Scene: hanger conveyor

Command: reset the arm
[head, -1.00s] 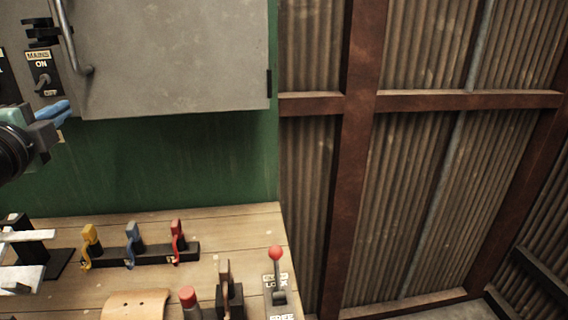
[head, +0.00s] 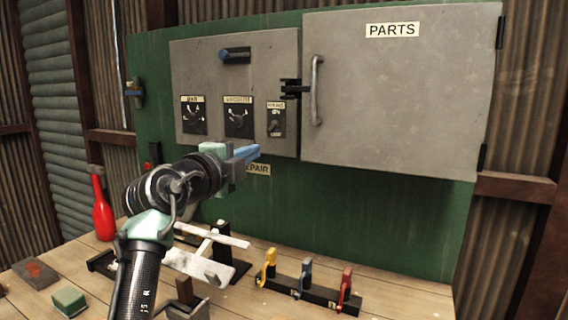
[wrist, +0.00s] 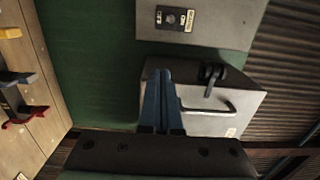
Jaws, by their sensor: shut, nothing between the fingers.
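My gripper (head: 252,153) is at the middle of the head view, at the end of my raised arm. Its blue fingers are shut with nothing between them and point right, in front of the green panel (head: 385,215). In the wrist view the shut fingers (wrist: 163,78) overlap the near part of the grey parts cabinet (wrist: 240,100). The gripper looks apart from the panel and the cabinet, though the exact gap cannot be told.
A grey control box (head: 210,60) with knobs and a switch sits left of the PARTS cabinet (head: 400,100). Below, the wooden bench (head: 255,300) holds a red bottle (head: 102,205), a white-armed fixture (head: 205,262), a green-topped block (head: 69,300) and a rack of yellow, blue and red clips (head: 305,292).

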